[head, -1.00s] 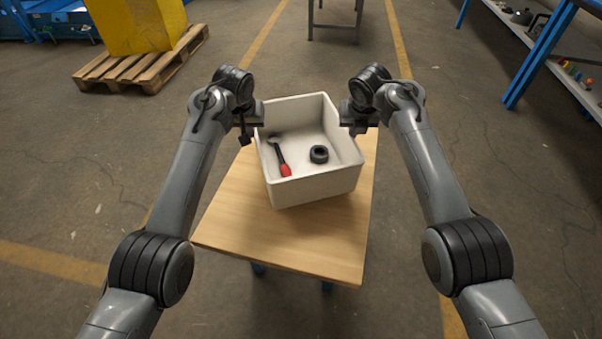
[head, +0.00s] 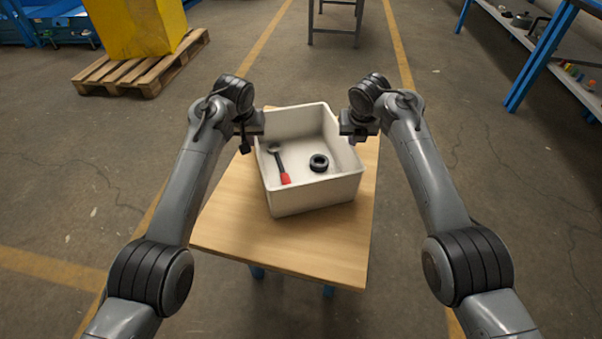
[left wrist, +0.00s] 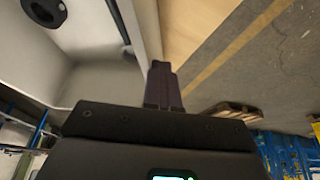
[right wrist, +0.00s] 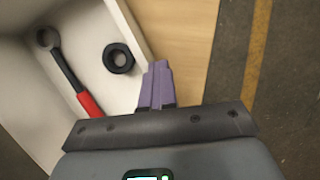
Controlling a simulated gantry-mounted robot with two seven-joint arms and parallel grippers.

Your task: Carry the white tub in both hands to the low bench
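The white tub (head: 312,197) is over the wood-topped bench (head: 290,248) in the head view, turned slightly and roughly level. I cannot tell whether its base touches the top. A red-handled tool (head: 280,163) and a black ring (head: 319,162) lie inside; both also show in the right wrist view. My left gripper (head: 262,122) is at the tub's left wall, and my right gripper (head: 343,122) at its right wall. The wrist views show the wall running to the left fingers (left wrist: 163,85) and right fingers (right wrist: 157,85), seemingly shut on it; the exact contact is hidden.
A wooden pallet (head: 145,75) with a yellow block (head: 135,25) stands at back left. A grey table (head: 335,38) is at the back, and a blue-legged shelf (head: 540,58) at the right. Floor between them is clear.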

